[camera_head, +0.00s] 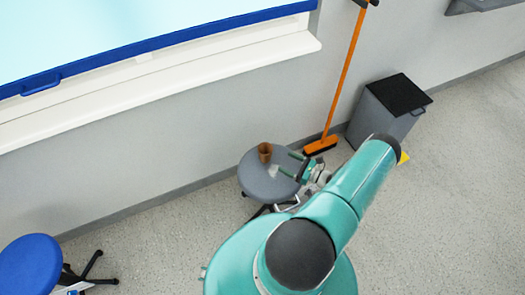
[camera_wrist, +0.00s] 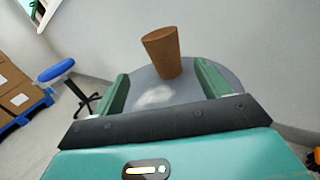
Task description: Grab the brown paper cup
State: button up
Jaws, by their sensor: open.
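The brown paper cup (camera_head: 265,152) stands upright on the round grey stool seat (camera_head: 258,185), toward its far side.
The wall and a white window sill (camera_head: 170,90) lie behind the stool. An orange broom (camera_head: 340,85) and a grey bin (camera_head: 385,115) stand to the right. A blue stool (camera_head: 30,265) stands at lower left. Cardboard boxes (camera_wrist: 14,90) show at left in the wrist view.

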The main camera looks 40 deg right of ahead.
jog(key=shift+d+f, duration=0.15)
jog(key=shift+f, duration=0.05)
send_near(262, 151)
jog(key=w+a, duration=0.1)
jog(key=w+r, duration=0.1)
jog(key=w+a+r, duration=0.1)
jog(key=shift+w+a, duration=0.25)
jog(key=shift+a, duration=0.1)
jog(key=x, duration=0.5)
jog(key=shift+w+d+f, duration=0.15)
jog(key=shift+w, duration=0.05)
jog(key=c, duration=1)
